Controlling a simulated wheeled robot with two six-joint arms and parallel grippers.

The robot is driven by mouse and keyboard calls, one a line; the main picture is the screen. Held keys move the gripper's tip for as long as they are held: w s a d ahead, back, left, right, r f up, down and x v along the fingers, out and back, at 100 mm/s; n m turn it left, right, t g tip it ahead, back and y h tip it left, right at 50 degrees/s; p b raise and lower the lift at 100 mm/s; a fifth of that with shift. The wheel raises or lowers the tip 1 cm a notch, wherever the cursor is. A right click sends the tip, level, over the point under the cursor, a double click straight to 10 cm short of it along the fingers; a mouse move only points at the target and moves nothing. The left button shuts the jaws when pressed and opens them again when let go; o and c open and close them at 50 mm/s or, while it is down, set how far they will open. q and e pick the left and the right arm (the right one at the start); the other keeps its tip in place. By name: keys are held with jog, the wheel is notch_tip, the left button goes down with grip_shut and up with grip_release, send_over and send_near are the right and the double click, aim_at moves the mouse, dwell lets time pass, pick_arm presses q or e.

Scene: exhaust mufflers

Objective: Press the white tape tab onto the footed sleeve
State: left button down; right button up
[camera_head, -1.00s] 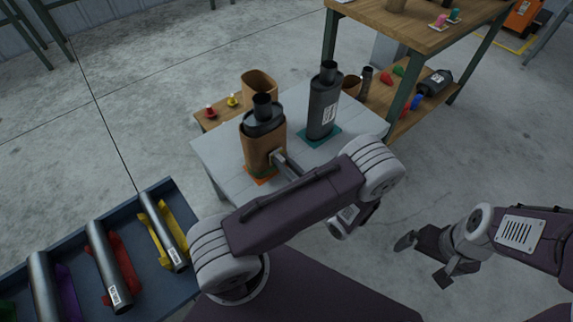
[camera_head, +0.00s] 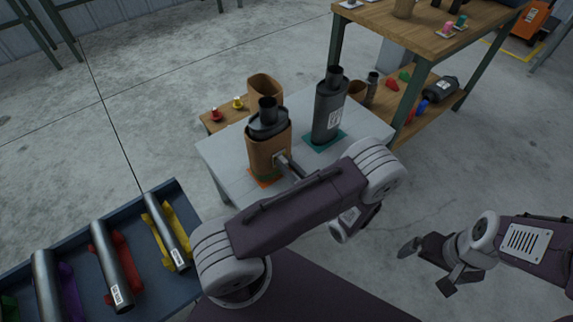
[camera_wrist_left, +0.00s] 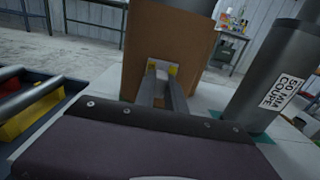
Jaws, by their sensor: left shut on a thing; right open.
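The brown footed sleeve (camera_head: 262,155) stands upright around a dark muffler (camera_head: 268,121) on the pale table. It also shows in the left wrist view (camera_wrist_left: 190,45), where it fills the upper middle. My left gripper (camera_head: 281,159) is at the sleeve's near right face. In the left wrist view its fingertips (camera_wrist_left: 162,70) are close together at that face, shut on a small pale piece, apparently the white tape tab (camera_wrist_left: 161,64), with yellow spots beside it. The fingers hide most of the tab; contact with the sleeve is unclear. My right gripper (camera_head: 428,267) is open and empty above the floor.
A second dark muffler (camera_head: 329,108) stands on a teal mat (camera_head: 325,140), right of the sleeve. An empty brown sleeve (camera_head: 265,88) stands behind. A blue tray (camera_head: 205,222) with several mufflers in coloured holders lies lower left. A wooden shelf bench (camera_head: 440,38) is upper right.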

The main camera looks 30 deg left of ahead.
dwell(0.3)
pick_arm(q)
jog(key=shift+s+d, duration=0.2)
jog(key=shift+d, duration=0.25)
jog(key=shift+w+a, duration=0.2)
jog(key=shift+a, duration=0.25)
dwell(0.7)
jog(key=p+v, duration=0.1)
jog(key=v, duration=0.6)
dwell(0.6)
dwell(0.5)
